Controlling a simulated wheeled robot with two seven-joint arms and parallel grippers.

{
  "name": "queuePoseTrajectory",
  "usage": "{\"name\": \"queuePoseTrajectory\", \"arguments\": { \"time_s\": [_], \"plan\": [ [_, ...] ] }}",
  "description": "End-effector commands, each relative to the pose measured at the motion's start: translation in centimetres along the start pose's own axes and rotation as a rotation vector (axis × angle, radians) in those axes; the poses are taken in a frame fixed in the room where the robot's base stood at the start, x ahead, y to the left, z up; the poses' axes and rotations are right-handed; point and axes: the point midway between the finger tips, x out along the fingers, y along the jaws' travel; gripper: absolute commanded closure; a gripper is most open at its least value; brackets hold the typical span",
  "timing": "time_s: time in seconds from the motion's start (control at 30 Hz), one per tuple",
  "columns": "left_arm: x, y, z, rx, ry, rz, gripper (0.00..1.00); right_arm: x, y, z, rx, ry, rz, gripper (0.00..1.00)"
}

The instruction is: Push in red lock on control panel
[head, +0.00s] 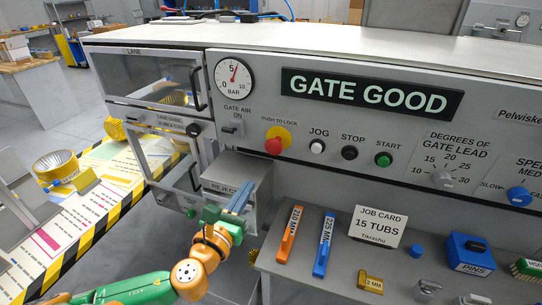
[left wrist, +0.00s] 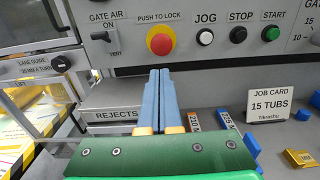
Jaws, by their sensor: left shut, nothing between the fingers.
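The red lock button (head: 273,146) sits on a yellow round base under the label "PUSH TO LOCK" on the grey control panel (head: 330,155). In the left wrist view the red button (left wrist: 161,44) is just above and beyond my fingertips. My left gripper (head: 243,188) is shut and empty, its blue fingers pressed together, below and to the left of the button in the head view. The fingers also show in the left wrist view (left wrist: 160,72), pointing toward the panel. They look apart from the button. My right gripper is not in view.
White JOG (head: 317,146), black STOP (head: 350,152) and green START (head: 383,159) buttons sit to the right of the lock. A GATE AIR switch (head: 237,126) is to its left. The REJECTS box (head: 228,171) juts out below.

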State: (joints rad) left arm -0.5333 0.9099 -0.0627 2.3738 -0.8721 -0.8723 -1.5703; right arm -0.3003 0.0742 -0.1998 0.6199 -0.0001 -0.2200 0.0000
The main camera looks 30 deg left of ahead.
Motion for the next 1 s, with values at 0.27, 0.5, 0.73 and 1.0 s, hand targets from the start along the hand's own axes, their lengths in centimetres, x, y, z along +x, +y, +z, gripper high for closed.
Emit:
{"name": "queuePoseTrajectory", "arguments": {
  "time_s": [0.27,0.5,0.73,1.0],
  "plan": [
    [3.0,0.1,0.3,-0.003,-0.004,0.003,1.0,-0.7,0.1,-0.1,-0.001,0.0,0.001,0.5],
    [8.3,0.1,0.2,-0.005,-0.001,0.004,1.0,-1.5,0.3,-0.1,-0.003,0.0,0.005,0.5],
    [12.5,0.0,0.1,-0.006,0.001,0.002,1.0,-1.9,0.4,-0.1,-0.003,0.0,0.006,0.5],
    [14.1,0.0,-0.1,-0.003,0.003,-0.001,1.0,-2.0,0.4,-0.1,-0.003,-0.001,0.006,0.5]
  ]
}}
